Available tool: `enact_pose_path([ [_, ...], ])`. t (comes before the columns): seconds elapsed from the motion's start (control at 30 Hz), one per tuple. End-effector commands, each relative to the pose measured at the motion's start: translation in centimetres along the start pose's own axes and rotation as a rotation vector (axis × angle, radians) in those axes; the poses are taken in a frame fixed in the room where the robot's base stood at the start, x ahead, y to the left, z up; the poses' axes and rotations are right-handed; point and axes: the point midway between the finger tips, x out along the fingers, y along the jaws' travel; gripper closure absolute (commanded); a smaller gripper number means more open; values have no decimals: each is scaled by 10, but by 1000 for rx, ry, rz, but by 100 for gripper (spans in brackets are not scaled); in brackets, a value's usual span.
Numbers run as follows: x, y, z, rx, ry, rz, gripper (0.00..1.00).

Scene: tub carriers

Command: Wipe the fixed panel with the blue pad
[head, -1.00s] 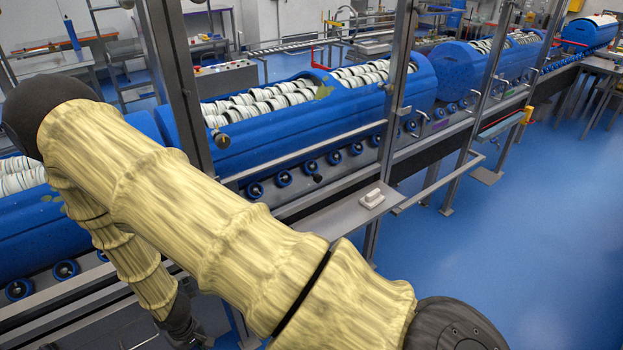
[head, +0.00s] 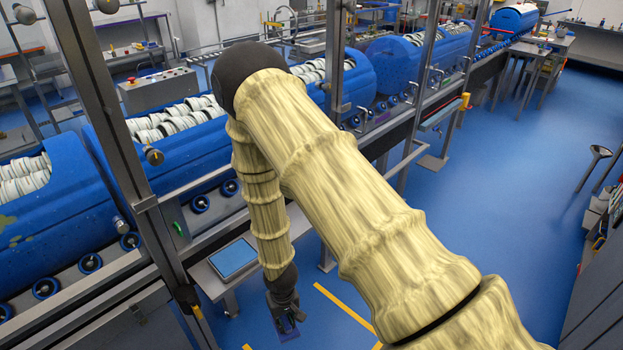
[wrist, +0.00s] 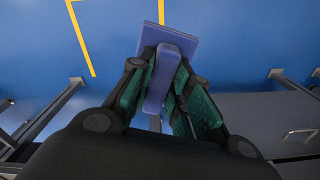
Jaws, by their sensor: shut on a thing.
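My gripper (head: 284,308) hangs low over the floor at the lower middle of the head view, below my sleeved arm. In the wrist view my gripper (wrist: 160,92) is shut on the upright grip of the blue pad (wrist: 170,38). The pad's flat plate shows beyond the fingertips. In the head view the pad (head: 289,327) is small and partly hidden by the gripper. A light blue flat panel (head: 233,259) lies on a grey stand to the left of the gripper, apart from it. I cannot tell surely that it is the fixed panel.
A conveyor line with large blue tubs (head: 183,150) runs along the left and back. A metal frame post (head: 105,130) stands close on the left. Blue floor (head: 500,190) is open on the right. Yellow lines (head: 343,305) mark the floor near the gripper.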

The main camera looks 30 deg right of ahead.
Motion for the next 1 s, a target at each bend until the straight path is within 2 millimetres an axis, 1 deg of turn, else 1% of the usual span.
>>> enact_pose_path([
  [0.17,-33,-7,-47,22,96,-71,100],
  [0.2,-43,-8,-61,29,129,-95,100],
  [0.27,-60,-10,-81,41,183,-135,100],
  [0.3,-72,-10,-95,48,222,-163,100],
  [0.37,-88,-10,-113,56,278,-204,100],
  [0.4,-100,-10,-125,62,317,-231,100],
  [0.47,-116,-9,-141,71,374,-270,100],
  [0.5,-128,-8,-152,76,412,-297,100],
  [0.67,-172,-3,-189,97,564,-395,100],
  [0.7,-184,-1,-197,102,601,-419,100],
  [0.87,-231,9,-229,123,750,-509,100],
  [0.9,-244,12,-236,128,789,-531,100],
  [0.97,-264,17,-247,137,846,-562,100],
  [1.0,-278,21,-255,145,884,-583,100],
])
